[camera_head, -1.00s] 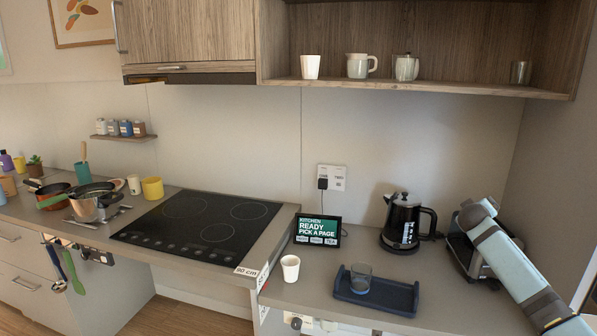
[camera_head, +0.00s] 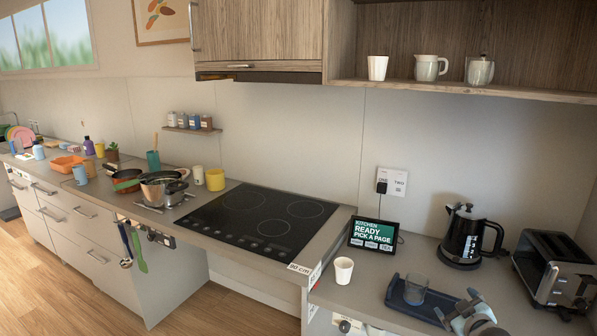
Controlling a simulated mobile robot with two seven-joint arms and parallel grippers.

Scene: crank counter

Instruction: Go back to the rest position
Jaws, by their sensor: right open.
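My right gripper (camera_head: 456,305) is at the bottom right of the head view, in front of the right end of the dark blue tray (camera_head: 393,301). Its fingers are apart with nothing seen between them. It hides part of the tray, and I cannot tell whether it touches it. My left gripper is not in view.
A white cup (camera_head: 343,270), a tablet screen (camera_head: 374,235), a black kettle (camera_head: 465,237) and a toaster (camera_head: 552,270) stand around the tray. The black cooktop (camera_head: 262,220) is bare. Pots (camera_head: 160,187) stand left of it.

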